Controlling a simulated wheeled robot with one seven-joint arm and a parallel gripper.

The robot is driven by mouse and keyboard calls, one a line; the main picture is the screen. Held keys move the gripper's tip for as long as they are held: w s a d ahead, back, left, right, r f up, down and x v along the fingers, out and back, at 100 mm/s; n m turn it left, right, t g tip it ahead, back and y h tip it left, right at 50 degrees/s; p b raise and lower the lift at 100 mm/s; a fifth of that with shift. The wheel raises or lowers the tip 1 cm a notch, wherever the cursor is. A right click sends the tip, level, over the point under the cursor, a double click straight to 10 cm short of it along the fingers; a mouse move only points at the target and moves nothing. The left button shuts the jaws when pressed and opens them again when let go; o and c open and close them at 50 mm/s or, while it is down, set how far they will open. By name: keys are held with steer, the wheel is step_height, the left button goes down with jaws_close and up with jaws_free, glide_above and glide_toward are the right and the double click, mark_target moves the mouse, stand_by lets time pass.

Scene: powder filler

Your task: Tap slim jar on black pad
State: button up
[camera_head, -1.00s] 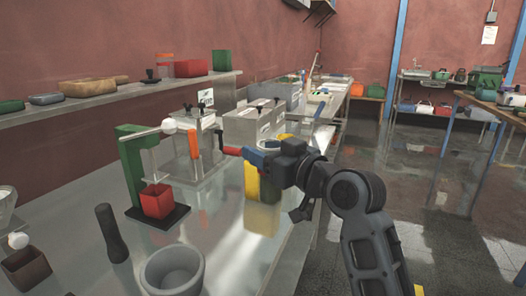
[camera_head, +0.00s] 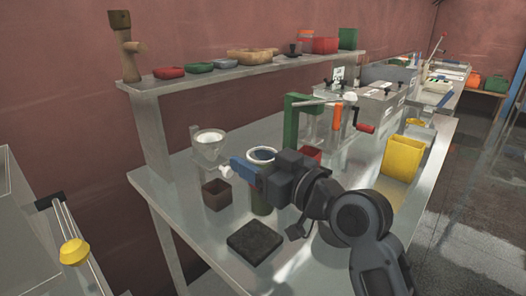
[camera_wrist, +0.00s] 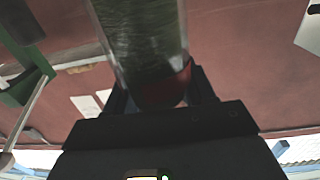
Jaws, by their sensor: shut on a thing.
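The slim jar is a clear upright cylinder with a blue-ringed round top (camera_head: 262,154) and olive-green contents in its lower part (camera_head: 262,203). My gripper (camera_head: 245,170) is shut on it in the head view; its blue fingers and dark body hide the jar's middle. In the wrist view the clear jar (camera_wrist: 140,45) with green inside runs up from between my fingers, with dark red at its near end. The square black pad (camera_head: 256,242) lies flat near the bench's front edge. The jar's lower end shows just above and behind the pad, apart from it in the picture.
A brown square pot (camera_head: 216,195) and a white bowl on a stand (camera_head: 209,141) are left of the jar. A red cup (camera_head: 310,154), a green lever stand (camera_head: 291,120) and a yellow bin (camera_head: 403,158) are to the right. Bare bench surrounds the pad's left side.

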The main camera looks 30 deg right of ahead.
mark_target(251, 196)
steer(key=shift+a+f+b, duration=0.3)
steer(key=shift+f+b, duration=0.2)
steer(key=shift+f, duration=0.2)
steer(key=shift+a+f+b, duration=0.35)
steer(key=shift+f+b, duration=0.2)
steer(key=shift+f, duration=0.2)
steer(key=shift+a+f+b, duration=0.3)
steer(key=shift+f+b, duration=0.2)
steer(key=shift+f, duration=0.2)
steer(key=shift+f, duration=0.1)
steer(key=shift+f+b, duration=1.25)
steer(key=shift+b, duration=0.05)
step_height(251, 196, up, 3)
steer(key=shift+f+p, duration=0.1)
steer(key=shift+p, duration=1)
